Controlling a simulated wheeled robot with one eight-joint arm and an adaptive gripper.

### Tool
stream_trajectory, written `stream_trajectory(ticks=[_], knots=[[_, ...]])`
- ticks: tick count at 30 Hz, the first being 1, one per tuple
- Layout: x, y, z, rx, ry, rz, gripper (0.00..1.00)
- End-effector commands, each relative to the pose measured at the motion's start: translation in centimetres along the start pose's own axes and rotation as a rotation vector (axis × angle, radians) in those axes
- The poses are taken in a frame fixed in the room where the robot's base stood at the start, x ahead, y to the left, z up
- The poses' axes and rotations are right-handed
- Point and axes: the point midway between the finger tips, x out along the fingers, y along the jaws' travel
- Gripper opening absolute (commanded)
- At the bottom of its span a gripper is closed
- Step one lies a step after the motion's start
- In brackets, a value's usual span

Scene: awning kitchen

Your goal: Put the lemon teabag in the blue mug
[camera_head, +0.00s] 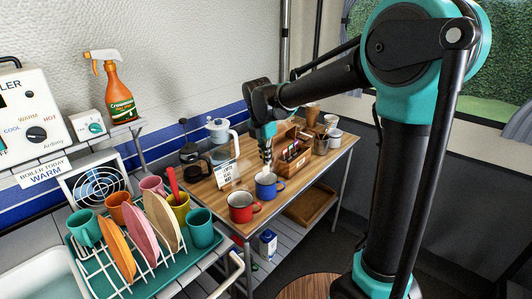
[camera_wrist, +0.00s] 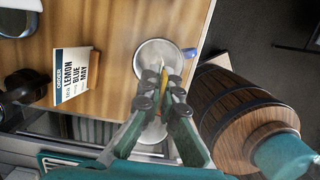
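The blue mug (camera_head: 268,188) stands upright on the wooden table top, next to a red mug (camera_head: 241,207). In the wrist view I look down into the blue mug's pale inside (camera_wrist: 150,52), with its blue handle to the right. My gripper (camera_head: 267,163) points down just above the mug. In the wrist view my gripper (camera_wrist: 167,76) has its fingers close together around a thin yellow piece (camera_wrist: 173,77), which looks like the lemon teabag. It hangs over the mug's opening; its lower end is partly hidden by the fingers.
An order card (camera_wrist: 73,75) reading lemon, blue, May stands beside the mug. A wooden tea box (camera_head: 293,160), a kettle (camera_head: 222,130) and a coffee press (camera_head: 191,158) stand behind. A dish rack (camera_head: 110,277) with cups and plates is at left.

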Motion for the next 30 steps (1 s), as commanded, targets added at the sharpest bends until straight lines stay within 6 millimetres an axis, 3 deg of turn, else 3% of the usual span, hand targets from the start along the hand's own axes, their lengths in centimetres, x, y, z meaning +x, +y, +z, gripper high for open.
stream_trajectory(ticks=[18, 30], knots=[[4.3, 0.0, -0.6, 0.000, 0.000, 0.000, 0.00], [5.3, 0.0, -0.8, 0.000, 0.000, 0.000, 0.00]])
